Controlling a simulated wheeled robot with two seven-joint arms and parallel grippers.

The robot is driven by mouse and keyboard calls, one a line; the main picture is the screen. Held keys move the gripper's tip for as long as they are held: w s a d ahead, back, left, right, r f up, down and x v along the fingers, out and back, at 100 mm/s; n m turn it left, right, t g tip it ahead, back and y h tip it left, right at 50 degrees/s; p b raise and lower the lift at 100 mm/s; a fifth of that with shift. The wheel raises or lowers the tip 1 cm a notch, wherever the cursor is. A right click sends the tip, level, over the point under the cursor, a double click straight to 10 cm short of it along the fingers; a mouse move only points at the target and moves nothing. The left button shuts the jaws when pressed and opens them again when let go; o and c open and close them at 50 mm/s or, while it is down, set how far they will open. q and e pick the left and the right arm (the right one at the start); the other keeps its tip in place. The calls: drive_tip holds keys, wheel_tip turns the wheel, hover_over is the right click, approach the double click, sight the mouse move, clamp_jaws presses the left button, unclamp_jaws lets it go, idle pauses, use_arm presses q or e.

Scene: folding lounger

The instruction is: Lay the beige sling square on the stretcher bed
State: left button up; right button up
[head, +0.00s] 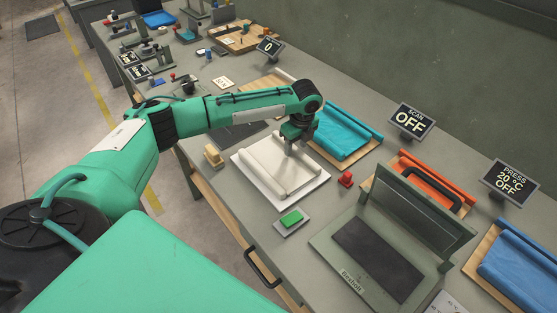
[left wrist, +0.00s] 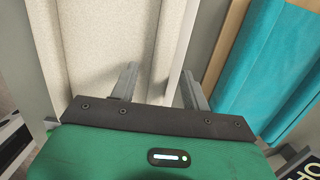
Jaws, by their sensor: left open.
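The beige sling (head: 272,168) lies flat on a pale board (head: 303,197), with a raised roll along each long side. My left gripper (head: 289,151) points down at the sling's far right roll, open. In the left wrist view its two fingers (left wrist: 159,72) stand apart on either side of that roll, and the beige sling (left wrist: 102,45) fills the left of the picture. I cannot tell whether the fingers touch the cloth. A dark flat panel (head: 236,143) lies partly behind my left arm; whether it is the stretcher bed I cannot tell. My right gripper is out of view.
A teal sling (head: 343,132) lies close beyond my gripper. A red block (head: 345,180), a green pad (head: 291,218) and a tan block (head: 213,157) sit around the board. An open press (head: 380,260) stands front right, with orange (head: 432,180) and blue (head: 518,265) slings nearby.

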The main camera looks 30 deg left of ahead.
use_arm(q)
drive_tip(key=shift+f, duration=0.2)
clamp_jaws()
drive_tip(key=shift+r, duration=0.1)
